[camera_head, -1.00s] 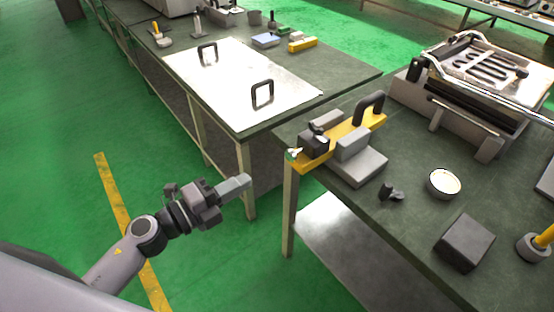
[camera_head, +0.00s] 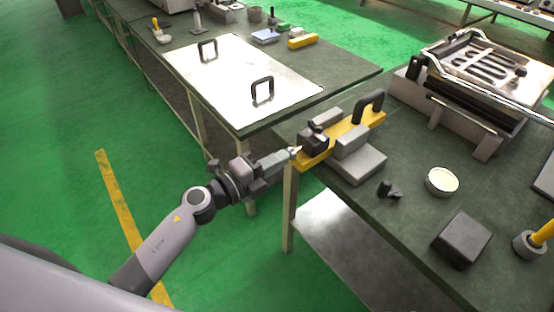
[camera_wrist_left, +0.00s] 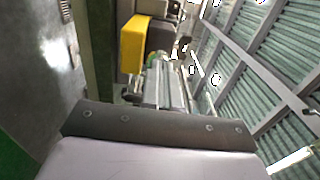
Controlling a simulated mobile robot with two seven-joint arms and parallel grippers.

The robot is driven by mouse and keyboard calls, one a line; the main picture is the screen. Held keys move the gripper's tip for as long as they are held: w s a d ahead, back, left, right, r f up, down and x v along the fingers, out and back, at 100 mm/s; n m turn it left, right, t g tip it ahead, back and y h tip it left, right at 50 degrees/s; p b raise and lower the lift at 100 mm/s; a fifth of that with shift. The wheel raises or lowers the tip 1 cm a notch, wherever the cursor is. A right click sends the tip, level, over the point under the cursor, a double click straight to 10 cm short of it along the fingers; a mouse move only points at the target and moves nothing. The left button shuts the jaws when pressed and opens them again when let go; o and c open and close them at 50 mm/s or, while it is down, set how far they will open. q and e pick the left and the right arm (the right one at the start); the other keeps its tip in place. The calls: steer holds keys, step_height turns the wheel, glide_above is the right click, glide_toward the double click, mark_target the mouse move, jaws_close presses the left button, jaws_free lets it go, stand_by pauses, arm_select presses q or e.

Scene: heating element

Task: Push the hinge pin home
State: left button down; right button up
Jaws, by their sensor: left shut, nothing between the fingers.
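The hinge pin (camera_head: 296,152) shows as a small pale tip at the near left end of the yellow bar (camera_head: 316,160). A dark hinge block (camera_head: 312,141) sits on that end of the bar. My left gripper (camera_head: 287,155) is shut and empty, its fingertips right at the pin's outer end. I cannot tell whether they touch it. In the left wrist view the shut fingers (camera_wrist_left: 166,85) point toward the yellow bar end (camera_wrist_left: 134,44) and the dark block (camera_wrist_left: 160,36); the pin is largely hidden behind them. My right gripper is not in view.
The bar rests in a grey fixture (camera_head: 358,165) at the corner of the right bench. A small dark part (camera_head: 388,190), a round dish (camera_head: 441,181) and a dark block (camera_head: 464,238) lie nearby. A metal plate with handles (camera_head: 240,85) lies on the far bench.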

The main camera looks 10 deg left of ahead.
mark_target(316, 151)
arm_select(q)
steer(key=shift+x, duration=1.8)
